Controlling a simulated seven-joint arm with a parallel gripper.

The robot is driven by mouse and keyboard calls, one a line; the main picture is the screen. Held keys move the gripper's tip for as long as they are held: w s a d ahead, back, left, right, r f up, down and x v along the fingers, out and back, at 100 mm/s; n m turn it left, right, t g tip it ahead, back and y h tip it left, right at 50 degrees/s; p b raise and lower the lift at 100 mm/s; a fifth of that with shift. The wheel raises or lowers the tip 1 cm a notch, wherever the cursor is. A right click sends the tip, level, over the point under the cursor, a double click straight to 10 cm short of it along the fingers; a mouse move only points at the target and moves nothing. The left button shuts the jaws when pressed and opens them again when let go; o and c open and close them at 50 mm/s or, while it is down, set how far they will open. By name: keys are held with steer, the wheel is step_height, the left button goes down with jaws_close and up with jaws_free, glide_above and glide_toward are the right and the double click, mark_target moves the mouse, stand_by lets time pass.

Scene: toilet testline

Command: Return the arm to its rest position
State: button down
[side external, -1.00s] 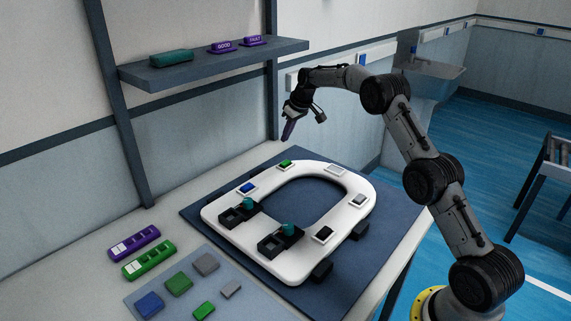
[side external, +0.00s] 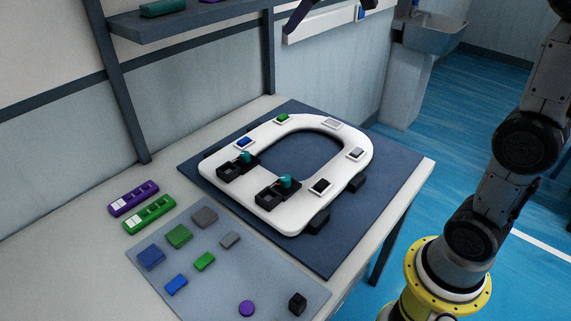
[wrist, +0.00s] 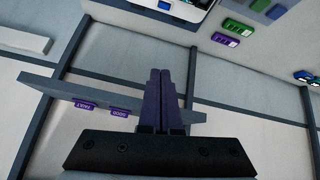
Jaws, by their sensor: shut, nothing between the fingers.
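My gripper (side external: 293,24) is at the top edge of the side view, high above the table's far side, with only its purple fingers partly showing. In the wrist view my gripper (wrist: 160,73) has its two purple fingers shut together with nothing between them. My arm rises along the right side of the side view, its upper part cut off by the frame. The white toilet seat (side external: 359,174) lies on the dark blue mat (side external: 398,171), well below and apart from the gripper. The seat's edge shows at the top of the wrist view (wrist: 175,8).
A wall shelf (side external: 200,20) is at upper left; its purple GOOD (wrist: 120,113) and FAULT (wrist: 85,104) blocks show in the wrist view. A purple holder (side external: 134,197), a green holder (side external: 149,214) and a pad (side external: 222,287) with several blocks are on the table. A sink (side external: 436,33) stands behind.

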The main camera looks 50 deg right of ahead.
steer(key=s+a+f, duration=0.2)
steer(key=s+f, duration=0.2)
steer(key=s, duration=0.7)
steer(key=s+a+f, duration=0.3)
steer(key=s, duration=0.8)
steer(key=s+f+m+g, duration=0.2)
steer(key=s+f, duration=0.4)
steer(key=f, duration=0.3)
steer(key=shift+d, duration=0.35)
steer(key=shift+s, duration=0.1)
